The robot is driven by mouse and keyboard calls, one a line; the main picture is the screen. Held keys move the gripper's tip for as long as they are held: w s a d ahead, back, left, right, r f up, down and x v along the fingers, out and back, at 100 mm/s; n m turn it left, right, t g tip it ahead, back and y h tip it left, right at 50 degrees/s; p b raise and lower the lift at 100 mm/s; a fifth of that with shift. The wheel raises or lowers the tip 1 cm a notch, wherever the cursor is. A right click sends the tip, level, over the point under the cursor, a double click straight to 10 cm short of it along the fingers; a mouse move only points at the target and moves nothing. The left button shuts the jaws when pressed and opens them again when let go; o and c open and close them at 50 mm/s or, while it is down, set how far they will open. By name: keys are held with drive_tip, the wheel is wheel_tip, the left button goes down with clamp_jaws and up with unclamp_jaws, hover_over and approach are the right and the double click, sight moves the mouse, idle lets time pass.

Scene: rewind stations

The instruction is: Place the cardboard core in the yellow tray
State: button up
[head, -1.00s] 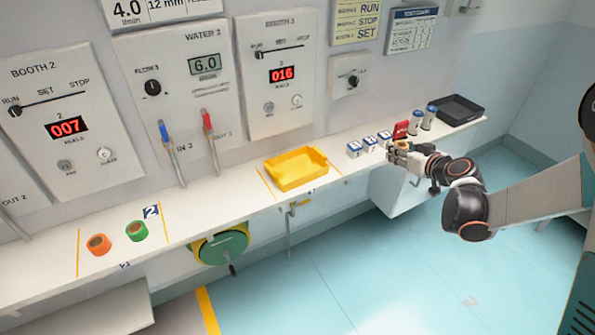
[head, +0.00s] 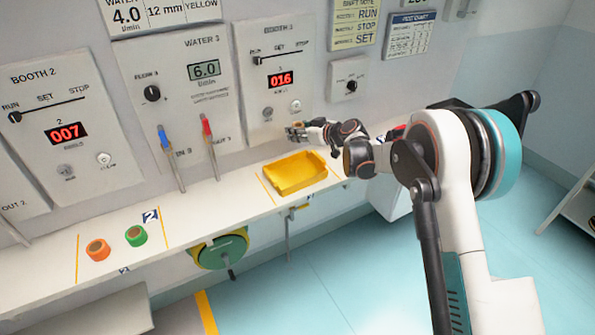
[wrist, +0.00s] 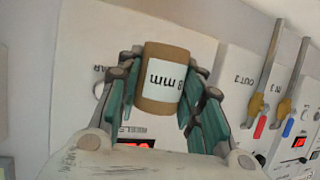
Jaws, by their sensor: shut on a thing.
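The cardboard core (wrist: 155,98) is a brown tube with a white label reading "8 mm". It sits between the fingers of my gripper (wrist: 163,92) in the wrist view, and the gripper is shut on it. In the head view my gripper (head: 297,131) is in front of the booth 1 panel, above the shelf and above the back part of the yellow tray. The core is too small to make out there. The yellow tray (head: 320,178) lies on the shelf between yellow lines, and it looks empty.
My arm hides much of the shelf's right end.

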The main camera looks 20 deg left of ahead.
sight(298, 174)
wheel_tip(298, 174, down, 16)
drive_tip(key=b, duration=0.3)
drive_tip(key=shift+r, duration=0.1)
drive_tip(key=shift+b, duration=0.3)
drive_tip(key=o, duration=0.9)
drive_tip(key=shift+d+r, duration=0.1)
drive_tip(key=shift+d, duration=0.1)
drive_tip(key=p+v, duration=0.2)
drive_tip(key=v, duration=0.9)
drive_tip(key=shift+s+d+r+p, duration=0.15)
drive_tip(key=shift+s+d+p, duration=0.05)
drive_tip(key=shift+d+p, duration=0.1)
